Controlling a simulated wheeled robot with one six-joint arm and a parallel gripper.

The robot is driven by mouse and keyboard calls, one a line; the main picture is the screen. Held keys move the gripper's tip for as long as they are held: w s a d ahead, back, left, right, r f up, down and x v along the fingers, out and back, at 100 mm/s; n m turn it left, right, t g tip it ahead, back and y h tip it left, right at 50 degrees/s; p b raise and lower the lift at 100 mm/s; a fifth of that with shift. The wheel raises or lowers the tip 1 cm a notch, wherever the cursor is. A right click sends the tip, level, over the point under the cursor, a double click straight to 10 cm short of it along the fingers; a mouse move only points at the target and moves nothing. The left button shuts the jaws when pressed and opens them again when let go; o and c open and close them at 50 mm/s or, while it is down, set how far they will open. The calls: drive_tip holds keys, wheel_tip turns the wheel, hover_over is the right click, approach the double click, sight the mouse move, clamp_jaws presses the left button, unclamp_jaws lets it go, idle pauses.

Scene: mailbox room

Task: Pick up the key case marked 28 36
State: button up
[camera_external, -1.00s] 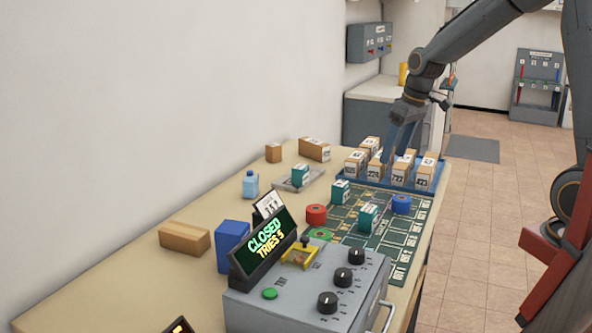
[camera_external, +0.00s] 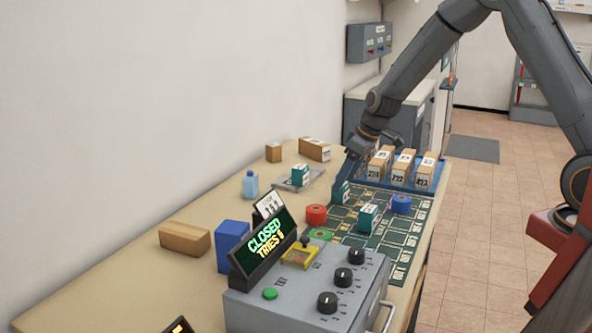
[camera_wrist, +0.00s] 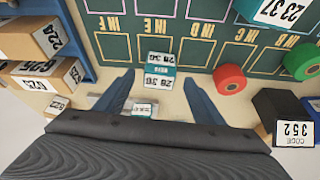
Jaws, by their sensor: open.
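The key case (camera_wrist: 158,74) is a small teal block with white labels; its front label appears to read 28 36. It stands near the edge of the green mat (camera_wrist: 205,52), between my open fingers in the wrist view. In the external view this case (camera_external: 341,193) is just below my gripper (camera_external: 351,168), partly hidden by it. My gripper is open and empty, with its fingers (camera_wrist: 159,80) pointing down on either side of the case; I cannot tell whether they touch it.
Another teal case (camera_wrist: 277,10), marked 23 37, stands on the mat. A third (camera_external: 300,175) sits on a grey tray. Brown boxes (camera_external: 403,167) fill a blue tray. The grey console (camera_external: 305,290) stands in front.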

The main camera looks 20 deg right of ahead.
drive_tip(key=shift+p+x, duration=0.55)
drive_tip(key=shift+x, duration=1.6)
drive_tip(key=shift+d, duration=0.1)
drive_tip(key=shift+c, duration=0.3)
drive_tip(key=c, duration=1.2)
drive_tip(key=shift+o, duration=0.2)
